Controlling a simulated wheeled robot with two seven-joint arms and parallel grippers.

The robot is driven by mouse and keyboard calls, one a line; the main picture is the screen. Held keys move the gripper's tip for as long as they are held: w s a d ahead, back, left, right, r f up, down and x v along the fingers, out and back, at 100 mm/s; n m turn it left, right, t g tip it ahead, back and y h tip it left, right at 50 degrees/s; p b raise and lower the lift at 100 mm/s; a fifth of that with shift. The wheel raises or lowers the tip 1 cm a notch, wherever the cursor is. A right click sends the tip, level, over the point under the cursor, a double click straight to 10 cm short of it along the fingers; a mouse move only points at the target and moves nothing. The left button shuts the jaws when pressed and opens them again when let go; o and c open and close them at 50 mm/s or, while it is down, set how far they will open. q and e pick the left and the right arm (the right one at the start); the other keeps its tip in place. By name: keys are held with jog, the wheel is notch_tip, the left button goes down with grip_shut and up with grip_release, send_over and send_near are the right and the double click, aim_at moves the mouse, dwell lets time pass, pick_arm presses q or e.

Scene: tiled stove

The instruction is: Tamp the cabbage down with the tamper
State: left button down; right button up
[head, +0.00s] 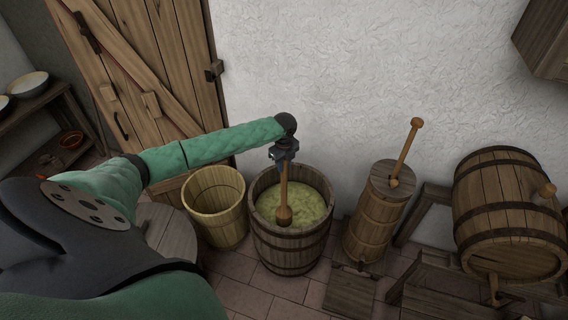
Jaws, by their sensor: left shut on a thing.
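The cabbage (302,203) is a pale green mass inside a dark wooden tub (290,248) in the middle of the head view. My left gripper (284,160) is above the tub, shut on the wooden tamper (284,192). The tamper hangs upright, and its rounded lower end is over the tub's left part, at or close to the cabbage; I cannot tell whether it touches. My right gripper is not in view.
A lighter wooden bucket (217,216) stands close left of the tub. A churn (376,222) with a long stick stands to the right. A barrel (510,212) lies on a stand farther right. A white wall (360,70) and a plank door (165,60) are behind.

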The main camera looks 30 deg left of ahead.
pick_arm(q)
jog(key=shift+f, duration=0.1)
jog(key=shift+r+p, duration=1.95)
jog(key=shift+r, duration=0.55)
notch_tip(320, 180, up, 2)
jog(key=shift+r+p, duration=0.25)
jog(key=shift+p, duration=0.55)
notch_tip(320, 180, up, 14)
jog(key=shift+f, duration=0.2)
